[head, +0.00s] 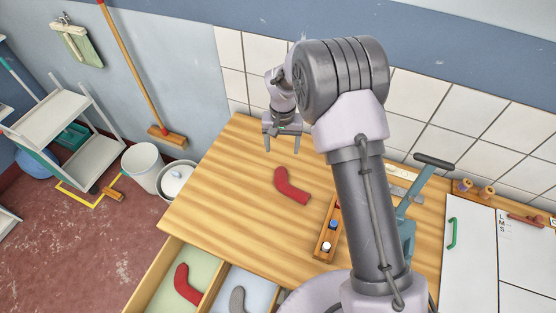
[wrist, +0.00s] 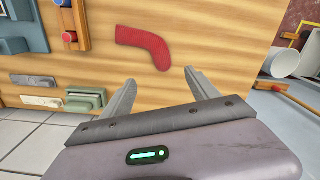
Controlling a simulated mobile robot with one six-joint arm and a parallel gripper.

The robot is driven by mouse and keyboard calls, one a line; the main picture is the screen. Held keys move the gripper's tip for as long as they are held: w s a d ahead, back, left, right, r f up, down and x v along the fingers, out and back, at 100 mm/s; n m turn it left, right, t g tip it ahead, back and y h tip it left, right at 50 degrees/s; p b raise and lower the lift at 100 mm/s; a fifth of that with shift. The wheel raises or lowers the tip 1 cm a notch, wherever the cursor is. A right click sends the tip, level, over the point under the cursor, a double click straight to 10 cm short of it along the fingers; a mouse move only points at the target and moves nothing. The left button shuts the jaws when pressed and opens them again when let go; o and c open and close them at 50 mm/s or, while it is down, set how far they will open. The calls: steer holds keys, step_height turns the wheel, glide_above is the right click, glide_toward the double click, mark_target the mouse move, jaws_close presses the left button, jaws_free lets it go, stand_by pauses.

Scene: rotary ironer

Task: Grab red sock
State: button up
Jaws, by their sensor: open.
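A red sock (head: 291,187) lies flat on the wooden tabletop, bent in an L shape. It also shows in the wrist view (wrist: 146,45), beyond my fingertips and roughly between them. My gripper (head: 282,146) is open and empty above the table's back part, apart from the sock. In the wrist view its two fingers (wrist: 162,84) are spread wide with nothing between them. A second red sock (head: 187,284) lies in the left compartment of the open drawer at the front.
A grey sock (head: 237,300) lies in the drawer's other compartment. A wooden holder with knobs (head: 327,240) and a blue-grey lever device (head: 409,220) stand right of the sock. White buckets (head: 143,167) stand left of the table. The tabletop left of the sock is clear.

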mark_target(282, 179)
steer(key=f, duration=1.1)
steer(key=s+f, duration=0.1)
steer(key=f, duration=0.5)
steer(key=shift+r, duration=0.1)
steer(key=c, duration=1.4)
